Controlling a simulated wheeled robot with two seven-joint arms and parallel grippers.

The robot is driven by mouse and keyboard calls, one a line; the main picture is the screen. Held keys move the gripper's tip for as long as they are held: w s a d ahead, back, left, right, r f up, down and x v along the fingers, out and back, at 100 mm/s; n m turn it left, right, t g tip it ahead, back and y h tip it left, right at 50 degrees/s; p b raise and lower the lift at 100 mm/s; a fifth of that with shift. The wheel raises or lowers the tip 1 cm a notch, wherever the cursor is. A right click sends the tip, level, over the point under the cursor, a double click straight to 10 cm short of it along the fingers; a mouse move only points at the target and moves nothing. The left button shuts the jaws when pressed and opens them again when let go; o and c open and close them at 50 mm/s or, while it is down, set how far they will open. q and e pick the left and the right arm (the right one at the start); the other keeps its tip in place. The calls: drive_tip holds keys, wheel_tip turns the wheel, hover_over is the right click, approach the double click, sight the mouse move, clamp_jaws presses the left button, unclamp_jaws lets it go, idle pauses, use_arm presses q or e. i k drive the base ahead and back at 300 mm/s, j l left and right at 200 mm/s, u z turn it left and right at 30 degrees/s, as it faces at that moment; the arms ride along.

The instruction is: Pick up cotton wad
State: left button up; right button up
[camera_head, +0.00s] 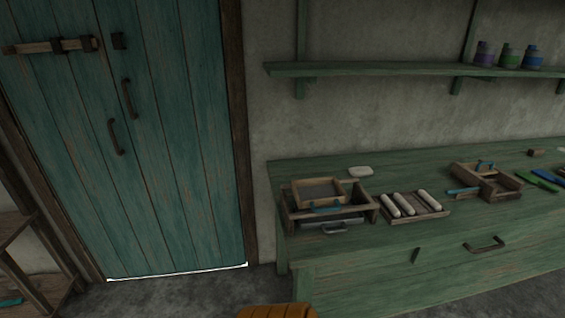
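A small white, rounded pad (360,171), which looks like the cotton wad, lies on the green workbench (300,170) near its back edge. It sits behind a wooden box and a tray of white rolls, with nothing on top of it. Neither of my grippers is in view.
The wooden box (290,213) at the bench's left end holds framed pieces. A tray (437,213) of white rolls and another wooden box (514,183) stand to its right. A shelf (380,69) with bottles hangs above. A closed teal door (165,150) is at left.

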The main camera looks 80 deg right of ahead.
sight(361, 171)
drive_tip(key=i+j+z, duration=0.2)
drive_tip(key=i, duration=0.15)
drive_tip(key=i+j+z, duration=0.15)
drive_tip(key=i, duration=0.25)
drive_tip(key=i+l+z, duration=0.2)
drive_tip(key=z, duration=0.2)
drive_tip(key=i+l+z, duration=0.1)
drive_tip(key=i+z, duration=0.5)
drive_tip(key=z, duration=0.2)
drive_tip(key=i+j+z, duration=0.1)
drive_tip(key=i+z, duration=0.55)
drive_tip(key=z, duration=0.2)
drive_tip(key=i+z, duration=0.55)
drive_tip(key=z, duration=0.3)
drive_tip(key=i+j+z, duration=0.1)
drive_tip(key=z, duration=0.3)
drive_tip(key=j+z, duration=0.15)
drive_tip(key=z, duration=0.25)
drive_tip(key=i+j+z, duration=0.1)
drive_tip(key=z, duration=0.3)
drive_tip(key=j+z, duration=0.25)
drive_tip(key=z, duration=0.15)
drive_tip(key=j+z, duration=0.2)
drive_tip(key=z, duration=0.25)
drive_tip(key=j+z, duration=0.35)
drive_tip(key=k+j+z, duration=0.1)
drive_tip(key=z, duration=0.25)
